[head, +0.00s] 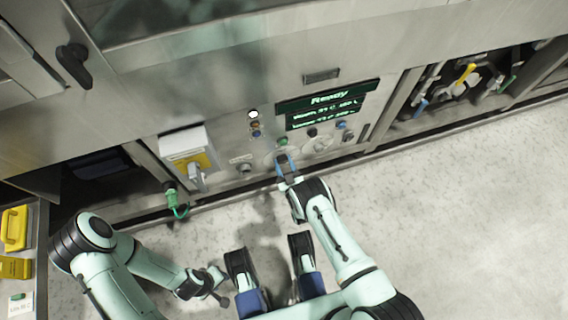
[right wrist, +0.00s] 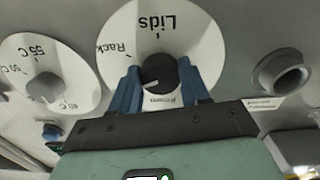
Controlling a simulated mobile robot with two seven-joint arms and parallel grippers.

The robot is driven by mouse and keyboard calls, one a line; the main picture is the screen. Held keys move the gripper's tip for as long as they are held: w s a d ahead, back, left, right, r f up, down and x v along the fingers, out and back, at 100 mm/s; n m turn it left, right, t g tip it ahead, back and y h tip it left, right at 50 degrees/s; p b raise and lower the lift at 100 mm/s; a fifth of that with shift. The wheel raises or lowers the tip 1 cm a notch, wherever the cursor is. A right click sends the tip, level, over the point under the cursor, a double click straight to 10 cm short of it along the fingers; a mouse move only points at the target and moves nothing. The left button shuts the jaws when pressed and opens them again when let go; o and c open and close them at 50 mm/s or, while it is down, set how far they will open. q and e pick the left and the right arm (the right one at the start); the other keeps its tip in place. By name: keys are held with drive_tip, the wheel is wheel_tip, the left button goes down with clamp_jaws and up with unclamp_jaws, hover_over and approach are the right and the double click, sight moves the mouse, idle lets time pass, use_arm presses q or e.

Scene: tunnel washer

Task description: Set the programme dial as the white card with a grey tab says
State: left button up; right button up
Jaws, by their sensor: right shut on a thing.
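My right gripper (head: 286,168) is shut on the black knob (right wrist: 160,74) of the programme dial. Its blue fingers stand on both sides of the knob in the right wrist view. The white dial plate (right wrist: 128,40) carries "Lids", "Rack" and a third label partly hidden by a finger. The knob's white mark points to the lower left in that view, away from "Lids" at the top. My left arm's end (head: 214,284) is low over the floor; its fingers are unclear. A white card (head: 20,304) at lower left has a green tab. I see no card with a grey tab.
A temperature dial (right wrist: 45,85) with "55 C" sits beside the programme dial. The green-lit display (head: 327,104) reads "Ready". A grey lever on a yellow plate (head: 196,172) and a green plug (head: 172,197) are to the left. The floor at right is clear.

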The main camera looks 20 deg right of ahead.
drive_tip(key=shift+w+r+n, duration=0.1)
drive_tip(key=shift+w+n, duration=0.05)
drive_tip(key=shift+n, duration=0.95)
drive_tip(key=o, duration=1.1)
drive_tip(key=shift+c, duration=0.2)
